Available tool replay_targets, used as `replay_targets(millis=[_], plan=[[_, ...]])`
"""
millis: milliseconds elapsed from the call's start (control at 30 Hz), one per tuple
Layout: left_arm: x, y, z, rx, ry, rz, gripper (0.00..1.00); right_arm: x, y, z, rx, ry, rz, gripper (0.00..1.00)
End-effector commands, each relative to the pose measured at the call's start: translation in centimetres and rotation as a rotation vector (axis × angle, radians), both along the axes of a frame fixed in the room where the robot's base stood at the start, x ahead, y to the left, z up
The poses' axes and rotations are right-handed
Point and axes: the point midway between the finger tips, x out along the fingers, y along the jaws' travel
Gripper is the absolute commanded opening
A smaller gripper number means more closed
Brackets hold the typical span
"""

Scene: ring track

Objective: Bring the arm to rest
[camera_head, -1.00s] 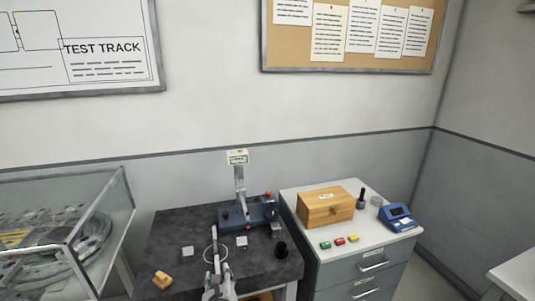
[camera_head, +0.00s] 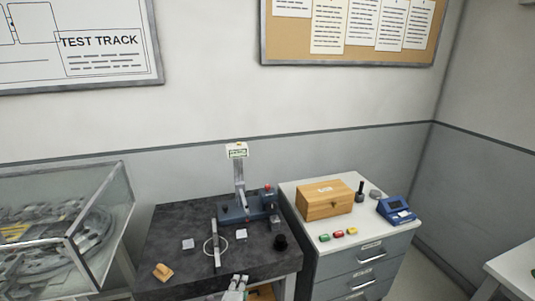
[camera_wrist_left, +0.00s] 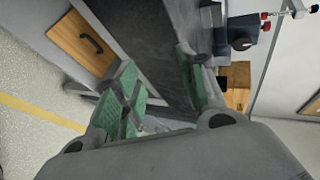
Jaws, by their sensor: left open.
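My left gripper (camera_head: 238,283) shows at the bottom of the head view, at the front edge of the dark worktable (camera_head: 165,230). Its jaws are open and empty, and no thing touches them. In the left wrist view its two green-padded fingers (camera_wrist_left: 160,90) stand wide apart, with the table's dark side behind them. My right gripper is in neither view.
On the worktable stand a blue device (camera_head: 240,213) with an upright post, a thin ring (camera_head: 206,254) with a grey bar, small grey blocks and a wooden piece (camera_head: 162,271). A drawer cabinet (camera_head: 345,262) carries a wooden box (camera_head: 325,201). A glass case (camera_head: 95,215) stands left.

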Motion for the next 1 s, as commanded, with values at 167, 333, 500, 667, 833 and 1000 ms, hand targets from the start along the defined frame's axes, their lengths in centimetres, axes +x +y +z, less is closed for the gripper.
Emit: replay_targets(millis=[167, 333, 500, 667, 833, 1000], plan=[[-0.6, 0.7, -5.8, -0.2, 0.095, 0.077, 0.41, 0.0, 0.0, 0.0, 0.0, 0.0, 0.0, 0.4], [-1.9, 1.9, -11.7, -0.386, 0.197, 0.179, 0.41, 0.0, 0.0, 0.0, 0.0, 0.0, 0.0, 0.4], [-3.8, 3.6, -17.5, -0.544, 0.295, 0.298, 0.41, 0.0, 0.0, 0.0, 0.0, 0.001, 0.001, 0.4], [-6.4, 5.6, -22.8, -0.661, 0.379, 0.417, 0.41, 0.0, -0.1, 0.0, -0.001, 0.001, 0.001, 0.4], [-9.9, 7.9, -28.1, -0.754, 0.458, 0.548, 0.41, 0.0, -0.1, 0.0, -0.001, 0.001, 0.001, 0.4], [-14.3, 10.3, -33.2, -0.815, 0.531, 0.679, 0.41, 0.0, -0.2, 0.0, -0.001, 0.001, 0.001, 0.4]])
